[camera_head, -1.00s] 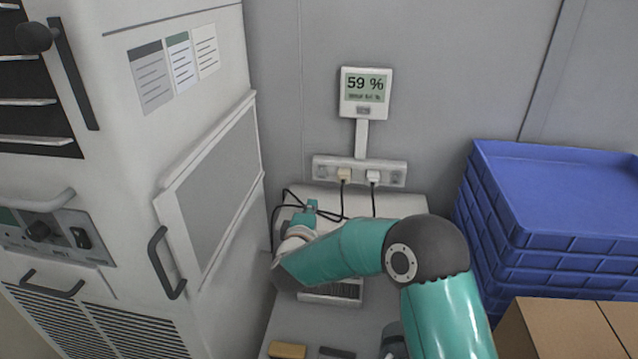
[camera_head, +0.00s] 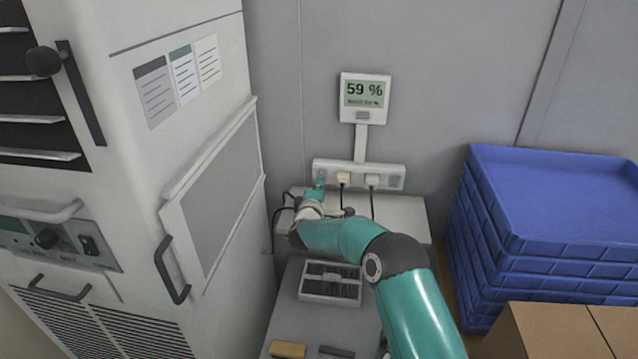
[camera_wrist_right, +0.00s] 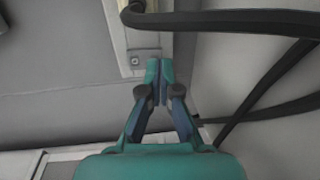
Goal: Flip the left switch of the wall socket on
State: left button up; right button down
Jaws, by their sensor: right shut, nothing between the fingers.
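The wall socket (camera_head: 358,168) is a white horizontal strip on the grey wall, with two plugs in its middle and a switch at each end. Its left switch (camera_head: 320,174) is partly behind my gripper tips. My right gripper (camera_head: 319,185) is at the strip's left end, shut and empty. In the right wrist view, the shut fingertips (camera_wrist_right: 160,66) are beside the small square switch plate (camera_wrist_right: 145,56) on the white strip (camera_wrist_right: 117,33). I cannot tell whether they touch it, nor how the switch is set. My left gripper is not in view.
Black cables (camera_wrist_right: 230,20) hang from the plugs close to the gripper. A display (camera_head: 364,98) reading 59 % is above the strip. A white cabinet (camera_head: 190,110) stands left, stacked blue crates (camera_head: 560,200) and a cardboard box (camera_head: 550,330) right. A black-slotted tray (camera_head: 330,297) lies below my arm.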

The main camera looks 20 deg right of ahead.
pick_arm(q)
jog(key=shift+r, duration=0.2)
pick_arm(e)
jog(key=shift+w+d, duration=0.3)
jog(key=shift+w, duration=0.2)
jog(key=shift+f, duration=0.1)
jog(key=shift+w+d+f+t+b, duration=0.15)
jog(key=shift+f+t+b, duration=0.2)
jog(key=shift+b, duration=0.45)
jog(key=shift+r+p, duration=0.3)
jog(key=shift+p, duration=0.05)
jog(key=shift+s+a+f, duration=0.1)
jog(key=shift+s+a, duration=0.2)
jog(key=shift+a, duration=0.15)
jog(key=shift+s+a+f+p, duration=0.15)
jog(key=shift+s+a, duration=0.3)
jog(key=shift+s, duration=0.1)
jog(key=shift+s+a+f+p, duration=0.1)
jog(key=shift+s+a+p, duration=0.05)
jog(key=shift+s+a, duration=0.3)
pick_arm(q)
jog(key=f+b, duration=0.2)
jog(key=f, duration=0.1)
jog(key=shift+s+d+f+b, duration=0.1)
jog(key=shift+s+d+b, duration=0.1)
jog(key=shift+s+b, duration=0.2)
pick_arm(e)
jog(key=f+v, duration=0.2)
jog(key=v, duration=0.8)
jog(key=shift+s+d, duration=0.2)
